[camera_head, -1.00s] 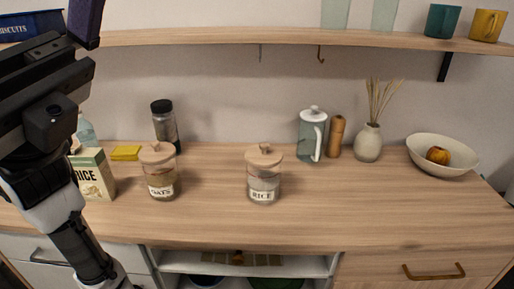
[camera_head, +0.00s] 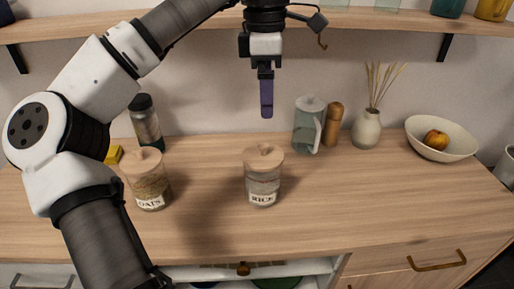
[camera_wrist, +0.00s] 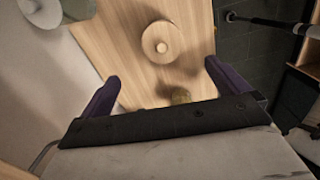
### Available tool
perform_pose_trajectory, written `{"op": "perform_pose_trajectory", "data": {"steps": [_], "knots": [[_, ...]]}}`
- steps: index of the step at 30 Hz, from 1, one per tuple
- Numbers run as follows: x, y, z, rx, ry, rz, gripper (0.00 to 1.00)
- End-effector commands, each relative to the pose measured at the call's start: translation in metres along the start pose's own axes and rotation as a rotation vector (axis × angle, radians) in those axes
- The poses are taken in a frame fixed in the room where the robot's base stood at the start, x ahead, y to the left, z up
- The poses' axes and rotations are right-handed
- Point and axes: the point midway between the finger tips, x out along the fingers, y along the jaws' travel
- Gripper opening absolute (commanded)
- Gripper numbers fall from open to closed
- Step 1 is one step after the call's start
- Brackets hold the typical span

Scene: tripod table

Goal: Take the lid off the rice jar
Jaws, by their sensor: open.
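The rice jar (camera_head: 262,184) is clear glass with a label reading RICE. It stands upright on the wooden counter, and its round wooden lid (camera_head: 264,156) with a small knob sits on top. My gripper (camera_head: 266,113) hangs pointing down above and behind the lid in the picture, apart from it. In the wrist view its two purple fingers (camera_wrist: 162,88) are spread wide with nothing between them. A round wooden lid with a knob (camera_wrist: 161,42) shows ahead of the fingers there; its jar's label is hidden, so I cannot tell which jar.
The oats jar (camera_head: 150,186), also lidded, stands left of the rice jar. A glass press (camera_head: 306,128), a wooden mill (camera_head: 333,125), a vase (camera_head: 367,130) and a bowl (camera_head: 420,139) stand to the right. A shelf (camera_head: 390,20) runs above. The front right counter is clear.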

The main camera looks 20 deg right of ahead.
Motion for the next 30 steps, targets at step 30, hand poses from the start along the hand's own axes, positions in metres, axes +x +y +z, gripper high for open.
{"op": "perform_pose_trajectory", "data": {"steps": [30], "knots": [[0.130, -0.003, -0.008, -0.010, 0.035, -0.007, 1.00]]}}
